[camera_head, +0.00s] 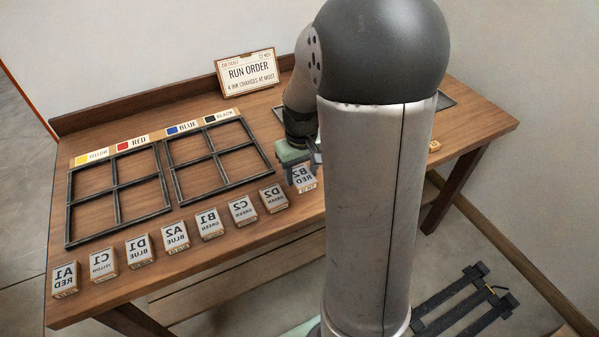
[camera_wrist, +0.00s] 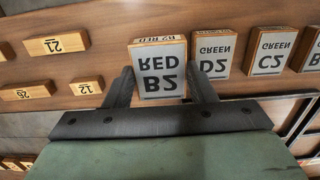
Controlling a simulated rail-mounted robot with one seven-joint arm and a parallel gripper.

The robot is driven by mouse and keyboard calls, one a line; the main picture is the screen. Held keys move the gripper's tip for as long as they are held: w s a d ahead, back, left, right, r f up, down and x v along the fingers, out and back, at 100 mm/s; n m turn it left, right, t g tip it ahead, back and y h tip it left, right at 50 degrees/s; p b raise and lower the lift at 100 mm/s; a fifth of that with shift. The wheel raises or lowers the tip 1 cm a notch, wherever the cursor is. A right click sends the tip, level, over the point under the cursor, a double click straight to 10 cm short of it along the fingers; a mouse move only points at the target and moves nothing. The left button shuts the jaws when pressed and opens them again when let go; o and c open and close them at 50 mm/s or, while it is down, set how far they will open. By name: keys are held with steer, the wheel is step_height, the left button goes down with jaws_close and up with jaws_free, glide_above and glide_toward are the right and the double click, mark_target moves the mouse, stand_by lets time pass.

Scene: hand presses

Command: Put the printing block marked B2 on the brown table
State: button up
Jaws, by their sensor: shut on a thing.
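The B2 RED printing block (camera_head: 306,180) has a pale face with mirrored lettering and wooden sides. In the wrist view the B2 block (camera_wrist: 158,72) sits between the two dark fingers of my gripper (camera_wrist: 162,88), which is shut on it. In the head view my gripper (camera_head: 302,165) is at the block, at the right end of the front row. I cannot tell whether the block touches the wood or is slightly raised. The brown table (camera_head: 480,122) runs across the head view, and my arm hides part of its right half.
Blocks D2 (camera_head: 272,198), C2 (camera_head: 242,210) and several others line the front edge. Two black divided frames (camera_head: 163,175) lie behind them, under colour labels. A RUN ORDER sign (camera_head: 248,73) stands at the back. Small numbered wooden pieces (camera_wrist: 57,44) show in the wrist view.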

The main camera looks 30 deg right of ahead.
mark_target(303, 180)
steer(key=shift+w+d+f, duration=0.45)
steer(key=shift+d+f, duration=0.15)
steer(key=shift+f, duration=1.8)
steer(key=shift+f, duration=0.2)
steer(key=o, duration=1)
steer(key=shift+r, duration=0.15)
